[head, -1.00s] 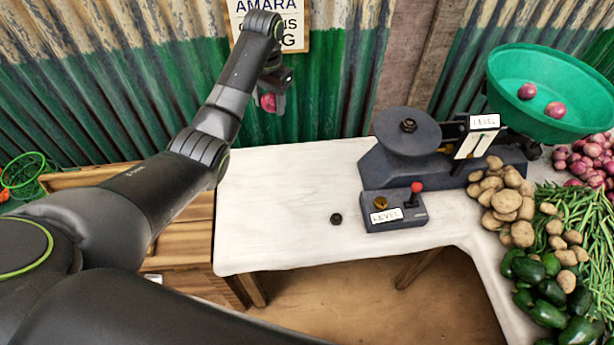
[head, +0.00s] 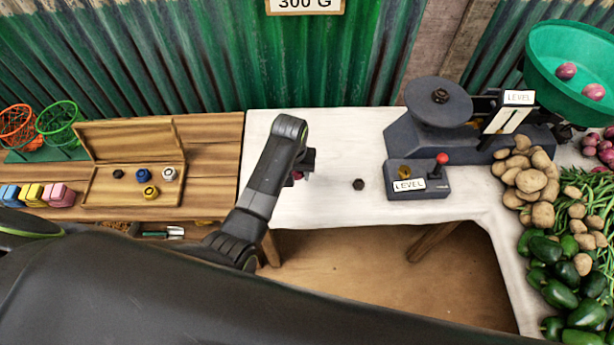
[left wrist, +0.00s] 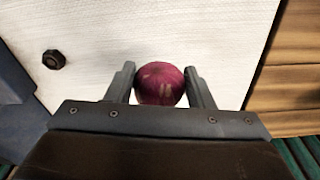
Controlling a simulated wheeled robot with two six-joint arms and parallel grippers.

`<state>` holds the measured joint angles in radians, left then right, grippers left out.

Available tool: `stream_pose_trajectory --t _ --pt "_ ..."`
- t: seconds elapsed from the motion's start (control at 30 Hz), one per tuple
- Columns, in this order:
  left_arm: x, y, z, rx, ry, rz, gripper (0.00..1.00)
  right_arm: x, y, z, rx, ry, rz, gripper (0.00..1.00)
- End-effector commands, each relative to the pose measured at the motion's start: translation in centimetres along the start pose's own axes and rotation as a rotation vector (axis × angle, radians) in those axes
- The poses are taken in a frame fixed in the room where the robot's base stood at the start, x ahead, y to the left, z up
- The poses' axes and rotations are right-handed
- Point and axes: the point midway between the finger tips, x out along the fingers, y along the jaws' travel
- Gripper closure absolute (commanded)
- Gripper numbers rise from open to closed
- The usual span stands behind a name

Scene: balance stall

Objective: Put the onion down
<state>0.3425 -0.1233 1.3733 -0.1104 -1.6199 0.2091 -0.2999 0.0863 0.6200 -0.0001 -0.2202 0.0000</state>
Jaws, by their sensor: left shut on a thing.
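A red onion (left wrist: 160,84) sits between the two fingers of my left gripper (left wrist: 161,88) in the left wrist view, with the white tabletop behind it. In the head view my left gripper (head: 302,166) is over the left part of the white table (head: 330,130), and only a sliver of the onion (head: 297,175) shows behind the arm. The gripper is shut on the onion. I cannot tell whether the onion touches the table. My right gripper is not in view.
A small dark weight (head: 358,184) lies on the white cloth right of the gripper. The scale (head: 440,102) and its lever box (head: 415,180) stand farther right. A green bowl (head: 570,75) holds two onions. A wooden weight box (head: 130,165) is at left.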

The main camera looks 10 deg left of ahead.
Motion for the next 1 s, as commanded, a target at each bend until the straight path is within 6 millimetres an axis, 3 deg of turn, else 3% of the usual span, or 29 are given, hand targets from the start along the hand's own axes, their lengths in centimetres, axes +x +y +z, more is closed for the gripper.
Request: stream_pose_trajectory --t 0.1,0.57,1.0 --pt "1.9 -0.1 0.2 0.001 -0.003 -0.001 0.76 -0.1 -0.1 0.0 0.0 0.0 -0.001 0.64" --pt "6.7 -0.1 0.5 0.001 0.0 0.0 0.76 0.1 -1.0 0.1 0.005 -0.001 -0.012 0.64" --pt "7.4 -0.1 0.6 0.001 0.001 0.0 0.76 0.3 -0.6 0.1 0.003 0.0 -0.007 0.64"
